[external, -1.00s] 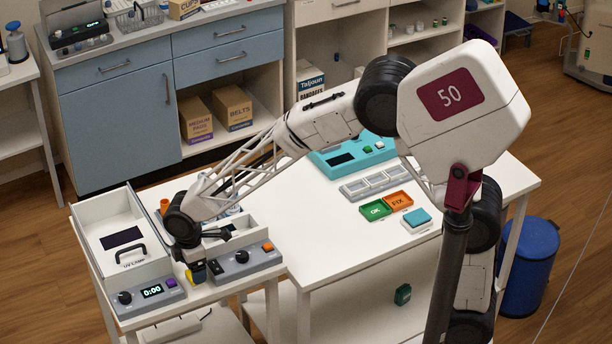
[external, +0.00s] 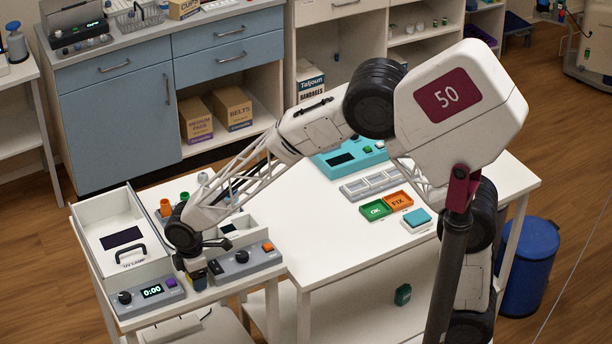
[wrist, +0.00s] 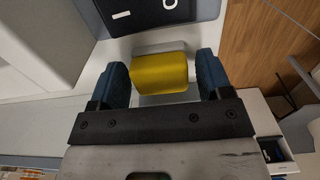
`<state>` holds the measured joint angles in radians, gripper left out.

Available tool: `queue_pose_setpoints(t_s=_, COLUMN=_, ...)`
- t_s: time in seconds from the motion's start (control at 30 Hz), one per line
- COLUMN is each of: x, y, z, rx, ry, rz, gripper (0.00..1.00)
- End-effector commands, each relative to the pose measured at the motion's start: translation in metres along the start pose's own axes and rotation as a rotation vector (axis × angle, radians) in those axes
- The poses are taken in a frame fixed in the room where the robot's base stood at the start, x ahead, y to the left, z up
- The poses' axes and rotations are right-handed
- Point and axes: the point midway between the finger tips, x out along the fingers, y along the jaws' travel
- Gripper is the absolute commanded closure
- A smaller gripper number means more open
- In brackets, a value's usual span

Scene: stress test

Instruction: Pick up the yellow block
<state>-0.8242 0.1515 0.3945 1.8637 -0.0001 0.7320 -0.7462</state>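The yellow block (wrist: 159,72) lies on a white surface in the middle of the wrist view, between my gripper's two dark blue fingers. My gripper (wrist: 163,78) is open around the block. The left finger is very close to the block's left side, and I cannot tell if they touch. A narrow gap shows at the right finger. In the external view my gripper (external: 203,270) is low over the small white table, between two grey control boxes. There the block is mostly hidden by my gripper.
A grey control box with a 0:00 display (external: 152,292) stands left of my gripper. Another grey box with a knob (external: 242,262) stands close on the right. The larger white table (external: 300,220) has clear room.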

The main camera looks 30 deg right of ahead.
Motion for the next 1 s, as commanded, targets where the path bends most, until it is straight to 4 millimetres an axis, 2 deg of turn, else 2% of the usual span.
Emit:
queue_pose_setpoints(t_s=0.03, x=0.000, y=0.000, z=0.000, rx=0.000, ry=0.000, rz=0.000, gripper=0.35)
queue_pose_setpoints(t_s=0.27, x=0.000, y=0.000, z=0.000, rx=0.000, ry=0.000, rz=0.000, gripper=0.70)
queue_pose_setpoints(t_s=0.67, x=-0.004, y=0.000, z=0.000, rx=0.000, ry=0.001, rz=0.001, gripper=0.70)
queue_pose_setpoints(t_s=0.87, x=-0.020, y=0.000, z=0.000, rx=0.000, ry=0.002, rz=0.002, gripper=0.70)
queue_pose_setpoints(t_s=1.0, x=-0.038, y=0.000, z=0.000, rx=0.000, ry=0.003, rz=0.002, gripper=0.70)
